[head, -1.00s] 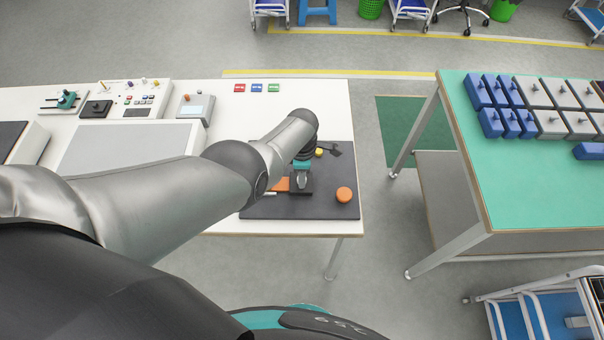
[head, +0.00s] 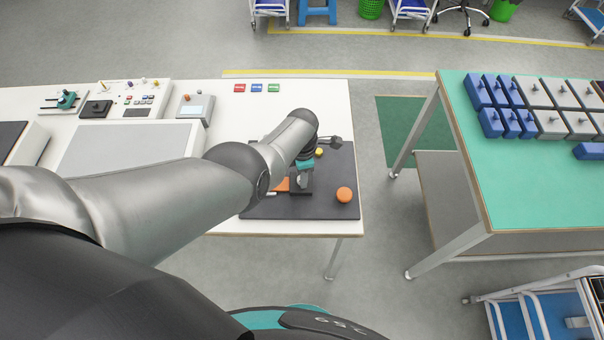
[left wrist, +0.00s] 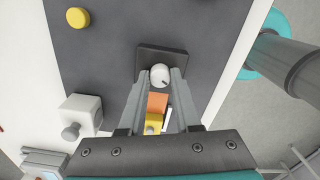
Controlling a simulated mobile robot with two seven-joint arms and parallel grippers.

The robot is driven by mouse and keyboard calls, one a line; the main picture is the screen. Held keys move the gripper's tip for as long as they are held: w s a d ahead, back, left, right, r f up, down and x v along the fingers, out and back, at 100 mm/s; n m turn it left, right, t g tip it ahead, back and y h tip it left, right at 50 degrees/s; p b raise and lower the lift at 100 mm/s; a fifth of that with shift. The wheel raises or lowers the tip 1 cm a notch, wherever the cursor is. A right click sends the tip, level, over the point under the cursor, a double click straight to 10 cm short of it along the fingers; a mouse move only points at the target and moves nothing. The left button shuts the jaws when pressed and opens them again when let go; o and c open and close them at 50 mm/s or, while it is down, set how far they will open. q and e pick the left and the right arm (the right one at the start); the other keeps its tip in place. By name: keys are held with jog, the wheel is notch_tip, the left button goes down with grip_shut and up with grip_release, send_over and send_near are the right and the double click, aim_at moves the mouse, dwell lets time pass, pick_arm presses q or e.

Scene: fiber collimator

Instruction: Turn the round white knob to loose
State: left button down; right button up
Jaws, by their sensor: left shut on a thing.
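The round white knob (left wrist: 160,75) sits on a small dark base (left wrist: 174,57) on the dark mat. In the left wrist view my left gripper (left wrist: 160,77) has its two grey fingers on either side of the knob and is shut on it. In the head view my left gripper (head: 303,178) reaches down over the mat and hides most of the knob. My right gripper is not in view.
An orange block (left wrist: 157,103) with a yellow piece (left wrist: 153,122) lies close by the base. An orange cylinder (head: 344,194) and a yellow round piece (left wrist: 78,17) stand on the mat (head: 335,170). A white block with a grey knob (left wrist: 80,115) is nearby.

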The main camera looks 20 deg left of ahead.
pick_arm(q)
jog(key=c, duration=0.6)
grip_release()
jog(key=shift+r, duration=0.1)
notch_tip(320, 180, up, 15)
jog(key=p, duration=0.9)
jog(key=shift+a, duration=0.1)
